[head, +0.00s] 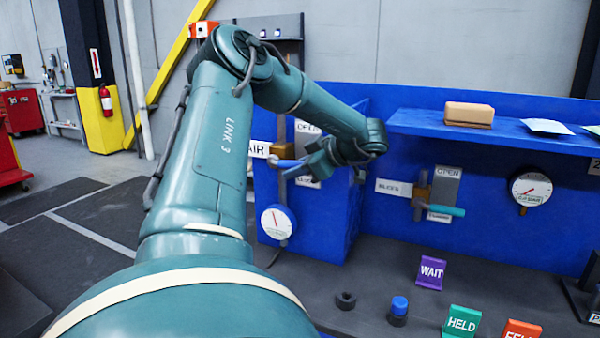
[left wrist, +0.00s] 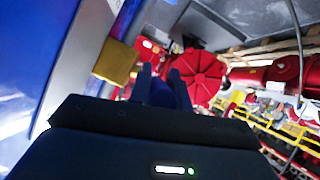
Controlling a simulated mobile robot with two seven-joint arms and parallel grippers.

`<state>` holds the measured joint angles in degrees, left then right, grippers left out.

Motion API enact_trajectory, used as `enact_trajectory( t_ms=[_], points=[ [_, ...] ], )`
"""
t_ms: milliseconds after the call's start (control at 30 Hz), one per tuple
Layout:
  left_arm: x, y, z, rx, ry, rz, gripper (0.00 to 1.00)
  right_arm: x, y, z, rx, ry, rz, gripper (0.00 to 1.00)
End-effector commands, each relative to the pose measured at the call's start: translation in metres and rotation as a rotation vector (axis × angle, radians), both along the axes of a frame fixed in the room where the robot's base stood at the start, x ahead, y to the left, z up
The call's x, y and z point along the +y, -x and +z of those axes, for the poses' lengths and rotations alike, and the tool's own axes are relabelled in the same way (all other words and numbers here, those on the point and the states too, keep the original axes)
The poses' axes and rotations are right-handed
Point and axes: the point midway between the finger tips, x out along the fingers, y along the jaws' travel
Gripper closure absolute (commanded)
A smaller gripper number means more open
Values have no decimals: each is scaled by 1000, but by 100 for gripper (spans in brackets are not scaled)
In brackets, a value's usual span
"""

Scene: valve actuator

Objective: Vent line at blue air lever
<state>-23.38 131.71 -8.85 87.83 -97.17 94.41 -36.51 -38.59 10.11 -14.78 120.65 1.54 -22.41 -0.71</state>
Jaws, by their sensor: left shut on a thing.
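The blue air lever (head: 287,163) sits on a brass valve (head: 283,150) beside the AIR label (head: 257,149) on the blue panel's left part. My left gripper (head: 310,170) is at the lever's right end, partly hiding it. In the left wrist view my left gripper (left wrist: 160,78) has its two dark fingers closed on either side of the blue handle (left wrist: 162,94). The brass block (left wrist: 116,62) shows just left of the fingers. An OPEN plate (head: 306,127) is above the lever; a lower plate is partly hidden. My right gripper is not in view.
An air gauge (head: 276,222) hangs below the lever. To the right are a teal lever (head: 446,211) and a second gauge (head: 531,189). A blue shelf (head: 420,122) juts out. WAIT (head: 430,272) and HELD (head: 461,322) signs stand on the bench.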

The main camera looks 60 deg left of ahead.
Motion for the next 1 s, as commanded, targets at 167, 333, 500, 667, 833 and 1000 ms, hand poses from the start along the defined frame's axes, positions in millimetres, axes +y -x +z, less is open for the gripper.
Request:
enact_trajectory(
  t_ms=[167, 333, 500, 667, 833, 1000],
  points=[
    [3, 0, -6, 37, -41, -1, 100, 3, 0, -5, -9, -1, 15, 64],
    [5, 0, -8, 55, -63, 0, 100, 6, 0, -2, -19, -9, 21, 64],
    [6, 1, -8, 62, -70, -1, 100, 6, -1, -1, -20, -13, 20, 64],
    [6, 1, -8, 65, -69, -2, 100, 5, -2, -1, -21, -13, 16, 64],
    [6, 1, -9, 66, -68, -3, 77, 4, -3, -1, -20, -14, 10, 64],
    [6, 1, -8, 63, -69, -2, 63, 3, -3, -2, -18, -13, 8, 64]
  ],
)
